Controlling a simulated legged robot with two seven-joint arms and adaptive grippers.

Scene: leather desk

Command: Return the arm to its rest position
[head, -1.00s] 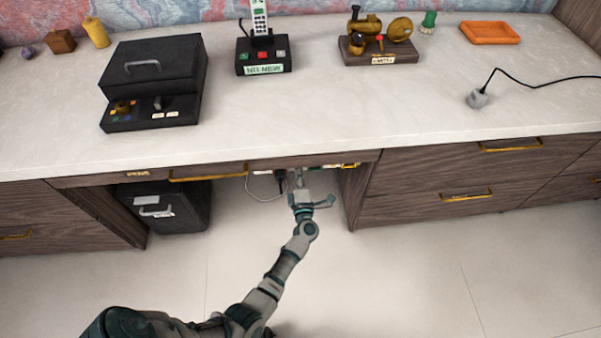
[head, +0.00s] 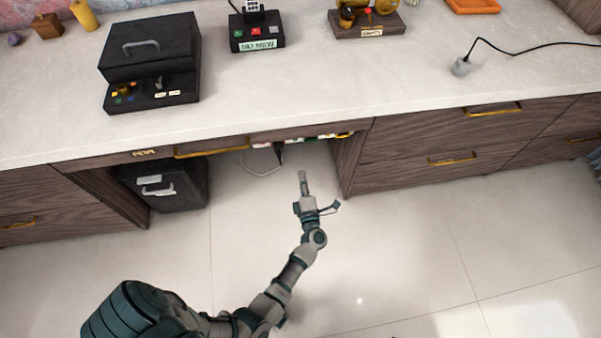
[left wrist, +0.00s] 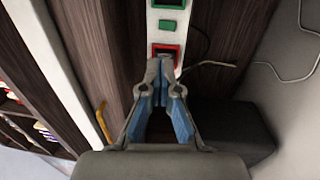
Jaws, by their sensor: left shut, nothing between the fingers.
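My left gripper (head: 303,176) shows in the head view below the front edge of the desk, over the tiled floor. It is shut and empty. In the left wrist view its fingertips (left wrist: 160,72) meet, with blue pads on the inner sides. Behind them in that view is a white strip (left wrist: 166,5) under the desk, with a green-framed socket and a red-framed socket (left wrist: 165,52). In the head view a dark plug with a cable (head: 280,154) shows at the strip. My right gripper is not in view.
The desk (head: 330,100) overhangs the knee space. A dark box with a handle (head: 165,186) stands on the floor under its left part. Drawers (head: 420,160) are to the right. A grey plug (head: 461,67) lies on the desktop. The floor (head: 400,250) in front is clear.

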